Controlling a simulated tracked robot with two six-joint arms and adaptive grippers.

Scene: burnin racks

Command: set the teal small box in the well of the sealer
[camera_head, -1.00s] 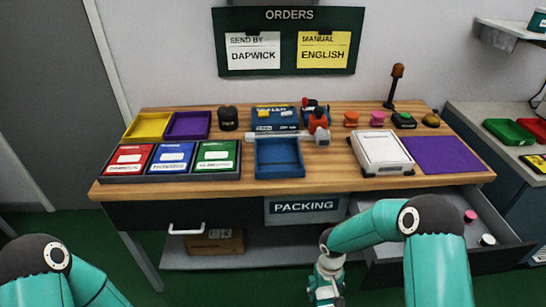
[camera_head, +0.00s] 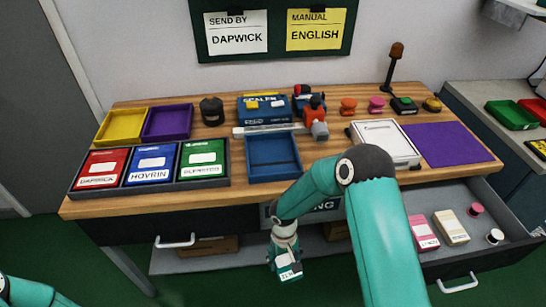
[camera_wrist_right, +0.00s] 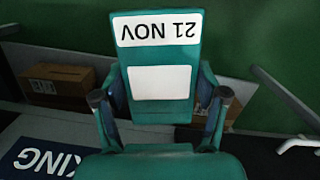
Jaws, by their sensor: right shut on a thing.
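The teal small box (camera_head: 290,272) hangs in my right gripper (camera_head: 285,248), in front of the table and below its top. In the right wrist view the box (camera_wrist_right: 158,56) shows a "21 NOV" label and a blank white label, with a finger of the gripper (camera_wrist_right: 160,98) on each side. The blue sealer (camera_head: 258,113) stands at the back of the table. Its well, a blue open tray (camera_head: 273,177), is in front of it and looks empty. The box is below and apart from the well. My left gripper is out of view.
A rack with red, blue and green boxes (camera_head: 150,185) is left of the well. A white device (camera_head: 385,143) and a purple mat (camera_head: 450,144) are to the right. An open drawer (camera_head: 470,262) juts out at the front right, holding several small things.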

